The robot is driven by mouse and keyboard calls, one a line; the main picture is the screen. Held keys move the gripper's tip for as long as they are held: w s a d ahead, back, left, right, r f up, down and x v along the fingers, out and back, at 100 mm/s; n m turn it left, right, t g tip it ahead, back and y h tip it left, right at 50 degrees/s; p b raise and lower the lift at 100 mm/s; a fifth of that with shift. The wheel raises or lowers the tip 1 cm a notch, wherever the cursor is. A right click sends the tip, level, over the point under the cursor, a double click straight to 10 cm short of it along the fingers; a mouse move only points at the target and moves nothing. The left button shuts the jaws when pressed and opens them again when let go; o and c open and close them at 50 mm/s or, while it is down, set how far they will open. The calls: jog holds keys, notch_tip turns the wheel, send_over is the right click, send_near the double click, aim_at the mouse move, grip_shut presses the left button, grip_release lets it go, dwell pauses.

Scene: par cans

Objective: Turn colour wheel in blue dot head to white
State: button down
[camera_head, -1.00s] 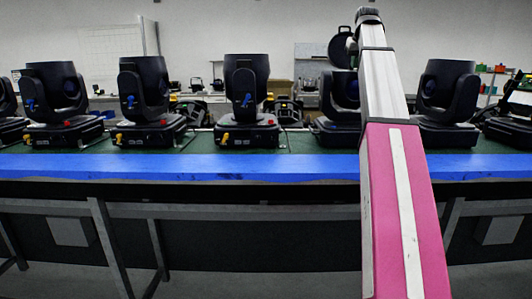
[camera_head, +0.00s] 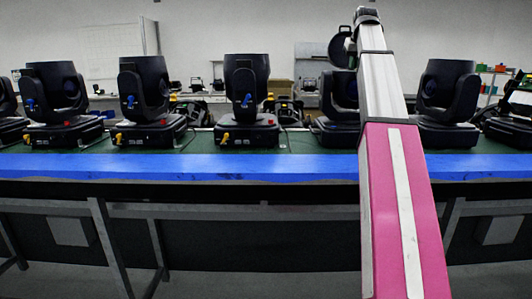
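Several black moving-head lights stand upright in a row on a green-topped bench. One head (camera_head: 55,92) at the left has a blue mark low on its left side. A second head (camera_head: 144,90) has a small blue mark on its front. A third head (camera_head: 246,88) near the middle also has a blue mark. I cannot tell which is the blue dot head, and no colour wheel can be made out. Another head (camera_head: 447,92) stands right of my arm, and one is partly hidden behind it. My gripper's fingers do not show; only my pink and silver arm is seen.
The bench has a blue front edge (camera_head: 180,167) and grey metal legs below. Yellow and red parts show on several light bases. A cluttered back area with a whiteboard (camera_head: 112,52) and shelves lies behind. The floor before the bench looks clear.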

jog(key=shift+s, duration=0.15)
jog(key=shift+d+r, duration=0.1)
jog(key=shift+r, duration=2.95)
jog(key=shift+d+r, duration=0.15)
jog(key=shift+r, duration=0.05)
jog(key=shift+w+d+r, duration=0.2)
jog(key=shift+w+r, duration=0.1)
jog(key=shift+w, duration=0.05)
jog(key=shift+f, duration=3.5)
jog(key=shift+a+f, duration=0.15)
jog(key=shift+a, duration=0.2)
jog(key=shift+s, duration=0.35)
